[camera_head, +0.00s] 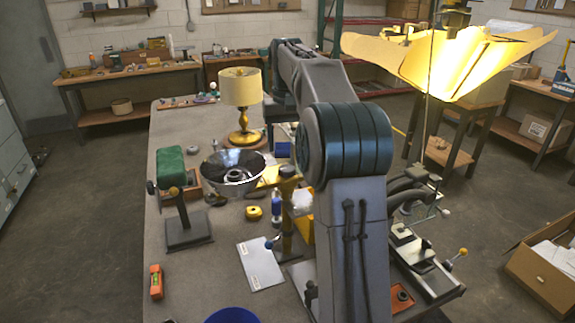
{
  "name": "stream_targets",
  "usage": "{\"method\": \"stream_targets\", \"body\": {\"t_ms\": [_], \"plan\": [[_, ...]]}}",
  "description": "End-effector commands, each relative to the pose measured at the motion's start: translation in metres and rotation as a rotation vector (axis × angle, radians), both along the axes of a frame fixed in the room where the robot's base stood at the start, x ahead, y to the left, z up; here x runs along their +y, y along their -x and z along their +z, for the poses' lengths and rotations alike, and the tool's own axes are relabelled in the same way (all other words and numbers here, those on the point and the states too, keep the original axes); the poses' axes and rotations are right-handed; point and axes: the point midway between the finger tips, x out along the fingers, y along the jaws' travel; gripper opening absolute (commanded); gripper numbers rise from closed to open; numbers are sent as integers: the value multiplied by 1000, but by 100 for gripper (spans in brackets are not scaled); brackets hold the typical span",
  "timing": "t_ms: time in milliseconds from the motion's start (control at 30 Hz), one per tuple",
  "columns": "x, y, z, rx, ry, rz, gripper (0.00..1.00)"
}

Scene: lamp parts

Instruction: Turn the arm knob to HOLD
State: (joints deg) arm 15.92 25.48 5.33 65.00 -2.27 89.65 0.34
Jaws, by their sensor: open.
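I cannot pick out a knob marked HOLD; no such lettering is readable. A stand with a dark base (188,229) at the left of the bench carries a green padded block (171,163) with a dark knob-like piece below it. A yellow-brown post (288,215) stands in the middle, with a small blue ball (269,243) beside its lower part. At the right, a dark fixture (425,268) has a lever with a yellow ball (462,252). My gripper is not visible; my arm fills the middle and hides part of the bench.
A shiny bowl-shaped reflector (233,173) and a lit table lamp (240,95) stand on the bench. A large lit shade (450,60) hangs at upper right. An orange level (156,281), white sheet (261,266) and blue bowl (232,315) are nearer. Floor at left is clear.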

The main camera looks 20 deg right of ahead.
Motion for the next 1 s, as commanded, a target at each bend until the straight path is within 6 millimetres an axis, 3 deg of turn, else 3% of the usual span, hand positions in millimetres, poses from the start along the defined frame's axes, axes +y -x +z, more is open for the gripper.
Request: {"method": "stream_targets", "body": {"t_ms": [200, 400, 800, 967, 1000], "plan": [[0, 1, -40, 4, -1, -1, 61], [0, 0, -64, 1, 0, 0, 61], [0, 0, -72, -1, 0, 0, 61], [0, 0, -72, -1, 0, 0, 19], [0, 0, -72, -1, 0, 0, 16]]}}
